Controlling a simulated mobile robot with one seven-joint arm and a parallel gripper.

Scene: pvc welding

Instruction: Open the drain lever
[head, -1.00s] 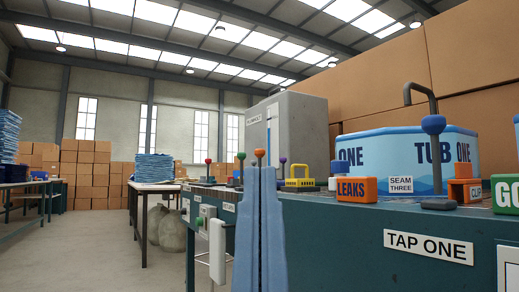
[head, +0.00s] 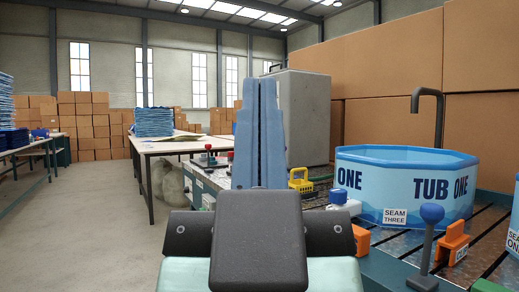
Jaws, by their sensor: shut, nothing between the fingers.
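My gripper (head: 259,88) points up in the middle of the head view, its two blue-grey fingers closed together with nothing between them. A lever with a blue ball knob (head: 432,213) stands upright on the bench at the right, on a dark base, apart from my gripper. A small lever with a red knob (head: 208,148) shows further back, left of the fingers. No label marks either as the drain lever. My gripper body hides part of the bench, and other levers may be behind it.
A blue tub (head: 405,188) labelled TUB ONE stands on the bench, with a dark tap (head: 438,115) behind it. Orange clamps (head: 453,240), a yellow block (head: 300,180) and a grey cabinet (head: 307,120) are nearby. A table (head: 175,146) stands back left; the left floor is clear.

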